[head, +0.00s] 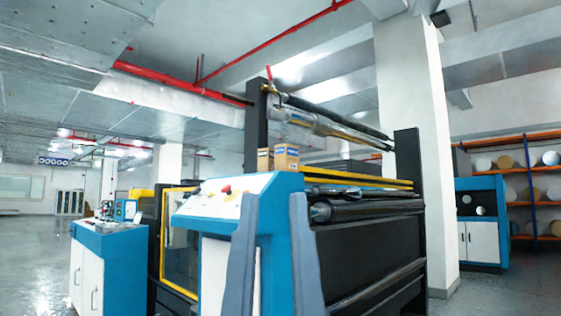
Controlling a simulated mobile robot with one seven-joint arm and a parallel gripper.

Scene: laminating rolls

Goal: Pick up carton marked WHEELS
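Two small brown cartons stand side by side on top of the laminating machine, behind its sloped control console. The right carton (285,162) has a blue and white label on its upper part. The left carton (264,163) is partly hidden and also shows a little blue. The lettering is too small to read, so I cannot tell which one is marked WHEELS.
The control console (222,190) and black rollers (365,208) stand in front. A blue cabinet (108,240) is at left, a white pillar (425,130) and roll shelves (530,180) at right. Floor (35,260) is clear at far left.

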